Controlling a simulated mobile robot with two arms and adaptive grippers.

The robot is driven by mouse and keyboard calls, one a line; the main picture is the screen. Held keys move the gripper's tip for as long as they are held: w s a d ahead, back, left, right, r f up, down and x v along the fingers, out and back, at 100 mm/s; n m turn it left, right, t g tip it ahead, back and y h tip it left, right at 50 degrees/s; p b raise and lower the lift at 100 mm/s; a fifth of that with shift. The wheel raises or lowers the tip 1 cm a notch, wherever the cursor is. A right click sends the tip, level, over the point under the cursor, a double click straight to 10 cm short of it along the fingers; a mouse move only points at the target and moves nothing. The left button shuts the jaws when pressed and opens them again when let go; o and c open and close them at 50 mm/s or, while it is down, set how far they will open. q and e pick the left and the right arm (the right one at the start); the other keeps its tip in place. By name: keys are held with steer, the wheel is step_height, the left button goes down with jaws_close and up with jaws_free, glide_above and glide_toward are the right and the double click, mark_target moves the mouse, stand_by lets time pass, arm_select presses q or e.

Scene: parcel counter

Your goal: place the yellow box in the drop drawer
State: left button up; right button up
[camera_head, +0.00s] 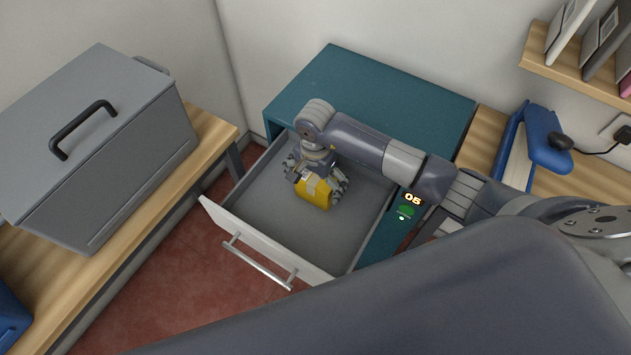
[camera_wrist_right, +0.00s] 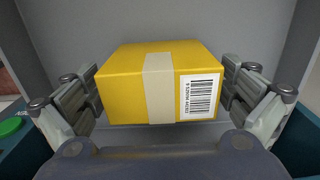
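The yellow box (camera_head: 313,192) is inside the open drop drawer (camera_head: 262,222), above or on its grey floor; I cannot tell whether it touches the floor. In the right wrist view the yellow box (camera_wrist_right: 125,85) has a pale tape strip and a white barcode label. My right gripper (camera_head: 318,184) reaches down into the drawer, with its fingers against both sides of the box. The drawer is pulled out of a teal cabinet (camera_head: 365,85). It has a white front with a metal bar handle (camera_head: 258,262). My left gripper is not in view.
A grey case with a black handle (camera_head: 125,150) stands on a wooden bench at the left. A blue object (camera_head: 545,140) lies on a wooden counter at the right, below a shelf (camera_head: 575,70). The drawer floor around the box looks clear.

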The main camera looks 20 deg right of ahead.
steer(key=shift+r, duration=0.2)
step_height(320, 180, up, 12)
steer(key=shift+b, duration=0.65)
steer(key=shift+s+f, duration=0.1)
